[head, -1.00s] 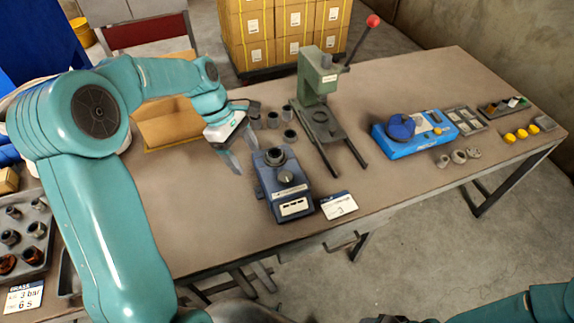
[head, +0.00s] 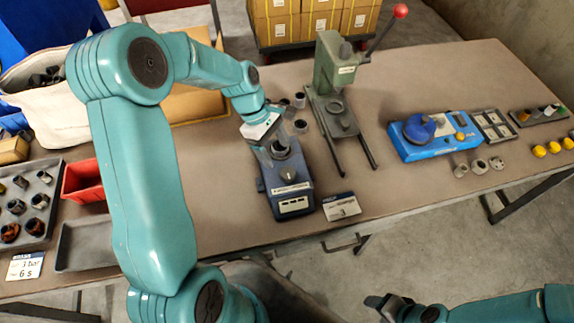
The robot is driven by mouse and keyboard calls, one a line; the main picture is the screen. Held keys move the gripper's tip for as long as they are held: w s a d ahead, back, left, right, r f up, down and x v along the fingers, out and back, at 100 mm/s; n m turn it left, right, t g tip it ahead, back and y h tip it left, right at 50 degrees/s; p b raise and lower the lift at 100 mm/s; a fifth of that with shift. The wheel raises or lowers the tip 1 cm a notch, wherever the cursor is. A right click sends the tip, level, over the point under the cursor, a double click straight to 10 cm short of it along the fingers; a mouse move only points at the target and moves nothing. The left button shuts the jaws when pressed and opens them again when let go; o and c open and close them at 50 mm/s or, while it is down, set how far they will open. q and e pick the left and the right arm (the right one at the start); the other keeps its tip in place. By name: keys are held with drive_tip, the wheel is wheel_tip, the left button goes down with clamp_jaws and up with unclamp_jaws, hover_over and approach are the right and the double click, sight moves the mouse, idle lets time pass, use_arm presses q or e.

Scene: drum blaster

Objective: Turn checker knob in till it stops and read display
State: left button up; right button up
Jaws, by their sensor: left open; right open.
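The checker (head: 290,187) is a dark blue-grey box on the table with a grey knob (head: 287,174) on its sloped top and a round dark socket behind the knob. Its white display (head: 294,206) is on the front; the reading is too small to make out. My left gripper (head: 272,158) is open, over the rear left of the checker, beside the socket and close to the knob. I cannot tell whether its fingers touch anything. My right gripper (head: 383,303) is open and empty, low in front of the table, away from the checker.
A green lever press (head: 328,75) stands behind the checker, with several dark cups (head: 300,126) beside it. A blue device (head: 425,145) is further right. A red bin (head: 84,180) and part trays (head: 27,205) are at left.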

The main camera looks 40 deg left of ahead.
sight(287, 172)
use_arm(q)
drive_tip(key=x, duration=0.7)
drive_tip(key=shift+w+a+f+p, duration=0.1)
drive_tip(key=shift+w+f+p, duration=0.15)
drive_tip(key=shift+w+p, duration=0.15)
drive_tip(key=shift+s+d+f, duration=0.3)
drive_tip(key=shift+d+f, duration=0.05)
drive_tip(key=shift+f, duration=0.1)
drive_tip(key=shift+w+a+f, duration=0.1)
drive_tip(key=shift+w+f, duration=0.2)
drive_tip(key=shift+w, duration=0.1)
drive_tip(key=shift+s+r, duration=0.15)
drive_tip(key=shift+s, duration=0.1)
drive_tip(key=c, duration=1)
